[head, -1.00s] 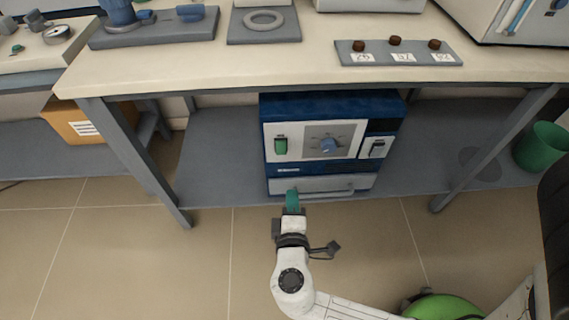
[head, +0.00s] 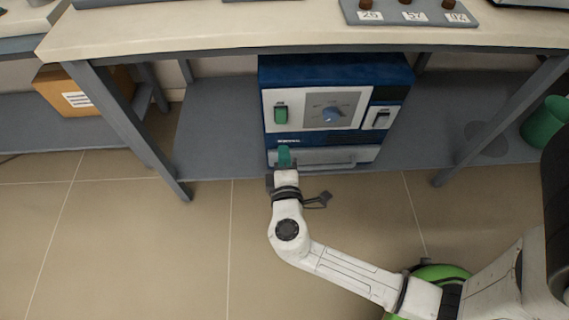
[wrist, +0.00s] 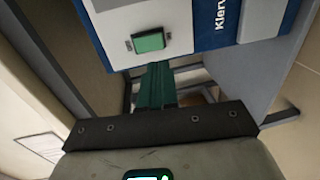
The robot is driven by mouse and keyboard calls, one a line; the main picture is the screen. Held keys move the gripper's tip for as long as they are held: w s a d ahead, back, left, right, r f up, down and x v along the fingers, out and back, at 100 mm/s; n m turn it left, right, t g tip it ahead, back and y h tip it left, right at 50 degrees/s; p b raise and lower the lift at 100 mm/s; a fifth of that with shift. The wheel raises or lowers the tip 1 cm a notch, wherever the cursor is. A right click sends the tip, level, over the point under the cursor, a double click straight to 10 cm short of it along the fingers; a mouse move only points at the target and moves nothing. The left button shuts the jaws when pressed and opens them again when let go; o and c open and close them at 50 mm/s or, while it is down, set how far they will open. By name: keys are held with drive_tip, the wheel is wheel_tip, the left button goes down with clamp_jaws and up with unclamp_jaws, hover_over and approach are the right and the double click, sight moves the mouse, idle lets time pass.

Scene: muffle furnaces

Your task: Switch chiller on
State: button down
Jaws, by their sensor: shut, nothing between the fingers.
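The chiller (head: 366,92) is a blue box with a pale front panel, standing on the lower shelf under the bench. The wrist view shows the fingers (wrist: 157,84) together, apparently clear of the switch.
A second switch (head: 380,118) is at the panel's right, and a handle bar (head: 320,163) runs below. The bench top (head: 200,28) overhangs the chiller. Bench legs (head: 120,125) flank the space. A cardboard box (head: 85,92) is left, a green bin (head: 544,122) right.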

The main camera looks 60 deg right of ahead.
sight(281, 123)
drive_tip(key=b+x, duration=0.1)
drive_tip(key=x, duration=0.7)
drive_tip(key=shift+w+d+b, duration=0.3)
drive_tip(key=shift+b, duration=0.05)
drive_tip(key=shift+f, duration=0.15)
drive_tip(key=shift+w+d+b, duration=0.1)
drive_tip(key=shift+b, duration=0.85)
